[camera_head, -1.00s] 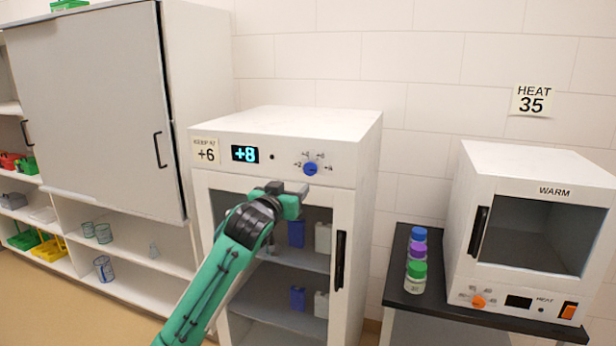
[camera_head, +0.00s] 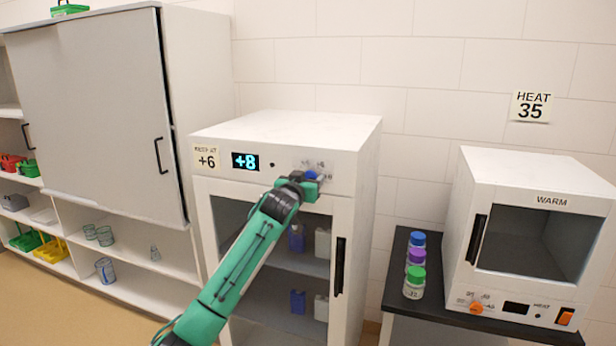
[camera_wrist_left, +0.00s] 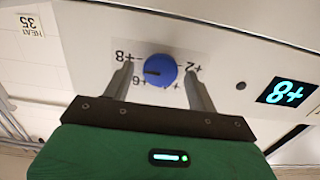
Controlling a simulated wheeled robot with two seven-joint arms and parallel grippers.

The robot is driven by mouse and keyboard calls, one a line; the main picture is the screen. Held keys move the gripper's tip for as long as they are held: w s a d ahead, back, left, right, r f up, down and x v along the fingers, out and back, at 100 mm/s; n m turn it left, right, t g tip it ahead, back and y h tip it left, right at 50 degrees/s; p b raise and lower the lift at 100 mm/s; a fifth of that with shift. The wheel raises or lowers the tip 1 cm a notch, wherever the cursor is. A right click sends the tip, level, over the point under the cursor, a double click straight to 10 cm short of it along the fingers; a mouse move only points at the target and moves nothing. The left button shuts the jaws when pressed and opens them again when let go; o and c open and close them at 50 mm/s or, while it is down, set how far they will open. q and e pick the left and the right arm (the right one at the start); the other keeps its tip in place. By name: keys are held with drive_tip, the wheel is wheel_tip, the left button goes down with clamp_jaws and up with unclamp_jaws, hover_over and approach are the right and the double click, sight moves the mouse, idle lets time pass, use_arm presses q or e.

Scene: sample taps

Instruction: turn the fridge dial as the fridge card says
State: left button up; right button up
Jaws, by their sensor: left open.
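The fridge (camera_head: 285,128) has a blue dial (camera_head: 312,176) on its upper front panel. The card (camera_head: 206,157) at the panel's left reads "KEEP AT +6", and the lit display (camera_head: 245,161) reads +8. In the left wrist view the dial (camera_wrist_left: 160,70) appears upside down, with +8, +6 and +2 legible around it. Its dark pointer mark points left, near the +8 side. My left gripper (camera_head: 314,180) is open at the panel, partly hiding the dial. In the left wrist view its fingers (camera_wrist_left: 160,78) stand on either side of the dial, with gaps visible. My right gripper is not in view.
The fridge's glass door has a black handle (camera_head: 340,265) below the panel. A dark side table (camera_head: 400,300) at the right holds capped bottles and a warmer (camera_head: 530,170) with an orange dial. A shelf cabinet (camera_head: 90,110) stands at the left.

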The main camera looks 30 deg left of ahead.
use_arm(q)
drive_tip(key=shift+w, duration=0.2)
drive_tip(key=c, duration=1)
drive_tip(key=shift+o, duration=0.2)
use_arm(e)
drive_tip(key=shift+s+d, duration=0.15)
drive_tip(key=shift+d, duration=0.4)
use_arm(q)
drive_tip(key=shift+n, duration=0.3)
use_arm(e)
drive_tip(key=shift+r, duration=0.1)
use_arm(q)
drive_tip(key=shift+n, duration=0.8)
drive_tip(key=n+p, duration=0.1)
drive_tip(key=n, duration=0.1)
drive_tip(key=shift+n, duration=0.3)
drive_tip(key=n+p, duration=0.2)
drive_tip(key=n, duration=0.2)
drive_tip(key=shift+a, duration=0.1)
drive_tip(key=shift+n+p, duration=0.75)
drive_tip(key=shift+n, duration=0.65)
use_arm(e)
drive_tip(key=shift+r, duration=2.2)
use_arm(q)
drive_tip(key=shift+a+f+n, duration=0.1)
drive_tip(key=shift+n, duration=0.2)
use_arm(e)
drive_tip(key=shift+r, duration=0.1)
